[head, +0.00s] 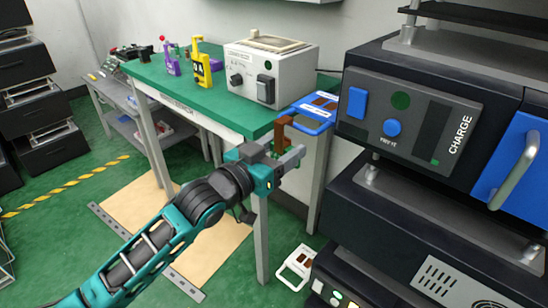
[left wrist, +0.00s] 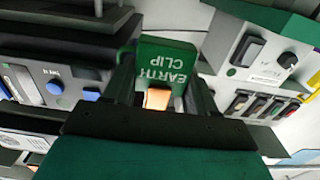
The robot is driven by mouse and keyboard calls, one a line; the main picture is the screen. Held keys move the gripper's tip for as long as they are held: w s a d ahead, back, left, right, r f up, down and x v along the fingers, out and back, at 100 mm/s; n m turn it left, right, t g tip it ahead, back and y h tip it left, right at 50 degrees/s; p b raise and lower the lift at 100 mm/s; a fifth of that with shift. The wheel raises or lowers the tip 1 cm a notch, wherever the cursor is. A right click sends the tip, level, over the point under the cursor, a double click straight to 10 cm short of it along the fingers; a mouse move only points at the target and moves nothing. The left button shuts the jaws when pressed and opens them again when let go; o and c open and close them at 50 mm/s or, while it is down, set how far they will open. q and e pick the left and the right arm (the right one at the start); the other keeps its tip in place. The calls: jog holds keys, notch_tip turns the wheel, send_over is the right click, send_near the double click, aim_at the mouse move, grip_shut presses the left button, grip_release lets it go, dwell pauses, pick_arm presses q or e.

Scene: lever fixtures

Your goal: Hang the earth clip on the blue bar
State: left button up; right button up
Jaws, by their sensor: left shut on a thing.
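My left gripper (head: 287,158) is shut on the earth clip, in front of the table's near right corner. The clip's copper-brown part (head: 284,128) rises above the fingers in the head view. In the left wrist view, its green plate (left wrist: 165,62), lettered EARTH CLIP, stands beyond the fingers, with an orange-copper part between them. A blue frame with brown patches (head: 313,110) sits at the table's right end, just beyond and to the right of the clip; I cannot tell whether it is the blue bar. The clip looks apart from it. My right gripper is not in view.
The green-topped table (head: 180,88) carries a white box (head: 270,72), a yellow tool (head: 201,64) and a purple one (head: 172,60). A dark rack with a CHARGE panel (head: 408,120) stands close at the right. A white frame (head: 297,264) lies low near the rack's foot.

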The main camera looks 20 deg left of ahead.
pick_arm(q)
jog(key=shift+w+d+f+b, duration=0.25)
jog(key=shift+w+b, duration=0.1)
jog(key=shift+w, duration=0.25)
jog(key=shift+w+d+f+b, duration=0.2)
jog(key=shift+w+b, duration=0.1)
jog(key=shift+w, duration=0.25)
jog(key=shift+w+d+f+b, duration=0.25)
jog(key=shift+w+b, duration=0.1)
jog(key=shift+w, duration=0.25)
jog(key=o, duration=1.1)
jog(key=shift+o, duration=0.2)
jog(key=shift+a, duration=0.1)
jog(key=p+v, duration=0.1)
jog(key=v, duration=1.2)
